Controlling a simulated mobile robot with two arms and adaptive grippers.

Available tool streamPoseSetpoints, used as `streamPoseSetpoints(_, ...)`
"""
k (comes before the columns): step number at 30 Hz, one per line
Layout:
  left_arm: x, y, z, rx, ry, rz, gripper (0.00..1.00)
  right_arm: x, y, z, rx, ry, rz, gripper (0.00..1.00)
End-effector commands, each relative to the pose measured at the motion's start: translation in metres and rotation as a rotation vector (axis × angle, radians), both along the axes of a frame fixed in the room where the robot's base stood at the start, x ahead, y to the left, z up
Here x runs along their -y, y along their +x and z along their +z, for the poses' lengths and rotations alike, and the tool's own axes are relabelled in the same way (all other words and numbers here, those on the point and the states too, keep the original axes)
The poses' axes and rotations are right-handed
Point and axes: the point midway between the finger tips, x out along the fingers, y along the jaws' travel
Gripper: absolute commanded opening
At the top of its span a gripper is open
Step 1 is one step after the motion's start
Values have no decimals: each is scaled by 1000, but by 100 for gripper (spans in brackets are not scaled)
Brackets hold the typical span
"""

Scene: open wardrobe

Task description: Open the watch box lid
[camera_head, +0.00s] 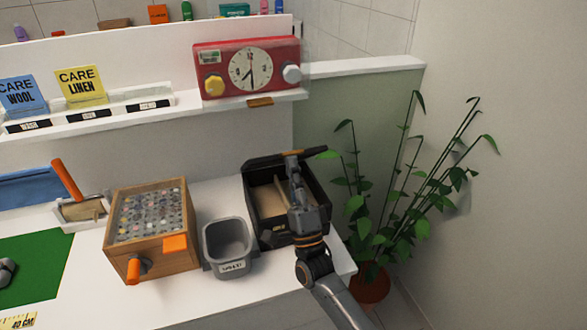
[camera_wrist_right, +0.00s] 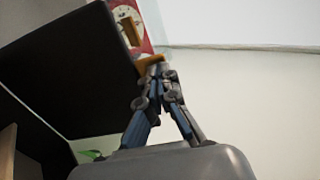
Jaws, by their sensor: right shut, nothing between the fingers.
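The black watch box (camera_head: 253,222) stands at the right end of the white counter, its tan inside visible from above. In the right wrist view the lid (camera_wrist_right: 65,70) is a large dark panel, with the orange tab (camera_wrist_right: 150,63) by my fingertips. My right gripper (camera_head: 293,160) is shut and empty, reaching over the box to the lid's edge by the tab. Whether it touches the tab is unclear. My left gripper is not in view.
A grey bin (camera_head: 227,240) stands just left of the box, then a wooden case (camera_head: 190,255) with an orange knob. A red clock unit (camera_head: 247,68) sits on the shelf behind. A potted plant (camera_head: 370,285) stands close on the right.

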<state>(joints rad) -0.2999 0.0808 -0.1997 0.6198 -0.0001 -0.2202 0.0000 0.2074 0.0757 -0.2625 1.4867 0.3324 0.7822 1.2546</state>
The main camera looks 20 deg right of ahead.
Motion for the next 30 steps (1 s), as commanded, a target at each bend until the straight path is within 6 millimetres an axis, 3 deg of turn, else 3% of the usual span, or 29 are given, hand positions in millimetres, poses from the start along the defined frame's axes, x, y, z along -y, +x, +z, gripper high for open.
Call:
streamPoseSetpoints(1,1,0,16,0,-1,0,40,0,3,14,-18,0,-1,0)
streamPoseSetpoints(3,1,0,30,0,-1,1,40,0,8,24,-55,-1,-1,0)
streamPoseSetpoints(17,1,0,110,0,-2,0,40,-2,55,68,-325,-9,0,0)
streamPoseSetpoints(22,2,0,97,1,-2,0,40,-3,77,71,-347,-12,2,0)
streamPoseSetpoints(30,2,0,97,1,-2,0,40,-3,80,75,-348,-12,1,0)
